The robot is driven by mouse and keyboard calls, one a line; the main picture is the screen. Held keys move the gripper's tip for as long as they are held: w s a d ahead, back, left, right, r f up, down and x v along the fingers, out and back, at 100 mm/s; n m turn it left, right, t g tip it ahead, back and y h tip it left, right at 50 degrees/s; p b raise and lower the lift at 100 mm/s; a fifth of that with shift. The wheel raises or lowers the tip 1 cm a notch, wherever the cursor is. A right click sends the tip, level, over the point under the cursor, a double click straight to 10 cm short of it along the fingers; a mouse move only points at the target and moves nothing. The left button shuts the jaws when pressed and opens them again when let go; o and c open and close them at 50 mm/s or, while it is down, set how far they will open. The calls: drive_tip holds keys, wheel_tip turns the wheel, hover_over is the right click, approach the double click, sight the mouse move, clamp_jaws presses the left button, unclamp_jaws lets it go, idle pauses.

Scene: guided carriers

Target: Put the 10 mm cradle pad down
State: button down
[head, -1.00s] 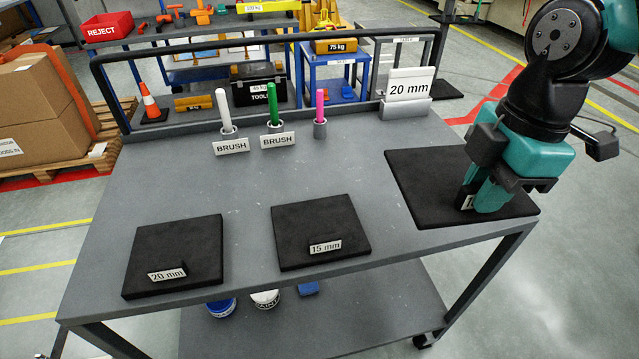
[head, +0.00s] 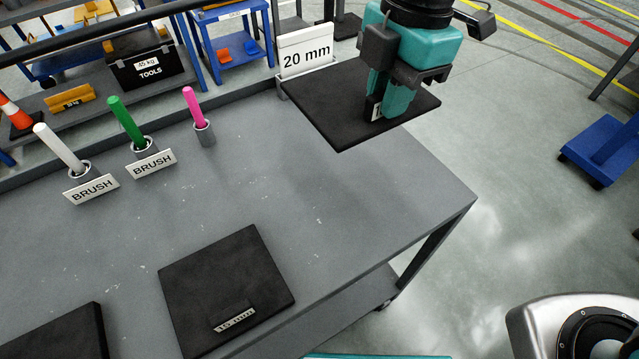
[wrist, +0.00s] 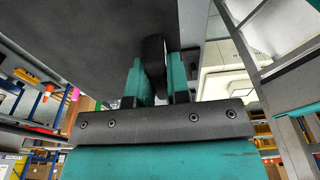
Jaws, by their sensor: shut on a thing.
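My gripper (head: 388,108) is shut on the upright tab of a flat black pad (head: 325,105). A white label on the tab is mostly hidden by a finger, so its number is unreadable. The pad is level at the right end of the grey table (head: 240,190), reaching past its right edge in the picture. I cannot tell how high it is above the table. In the wrist view the fingers (wrist: 157,85) grip the dark tab, with the pad (wrist: 80,35) spreading to the upper left. Another black pad, labelled 15 mm (head: 225,285), lies on the table.
A 20 mm sign (head: 306,53) on a grey stand is close behind the held pad. White, green (head: 125,122) and pink (head: 195,105) brushes stand in holders along the back. Part of another black pad (head: 60,335) shows at lower left. The table's middle is clear.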

sight(364, 203)
wheel_tip(364, 203, down, 20)
drive_tip(key=shift+r, duration=0.1)
idle(0.4)
drive_tip(key=shift+d, duration=0.1)
drive_tip(key=shift+f, duration=0.2)
drive_tip(key=c, duration=1.1)
unclamp_jaws()
drive_tip(key=shift+r, duration=0.1)
wheel_tip(364, 203, up, 11)
drive_tip(key=d, duration=0.1)
drive_tip(key=s+d+r+m+y, duration=0.1)
drive_tip(key=s+d+r+m, duration=0.2)
drive_tip(key=m, duration=0.6)
drive_tip(key=s+d+r+m+y, duration=0.2)
drive_tip(key=s+d+r+m, duration=0.2)
drive_tip(key=s+r+m, duration=0.3)
drive_tip(key=shift+s+d+r+m+t, duration=0.15)
drive_tip(key=shift+s+r+m+t, duration=0.25)
drive_tip(key=shift+s+m, duration=0.5)
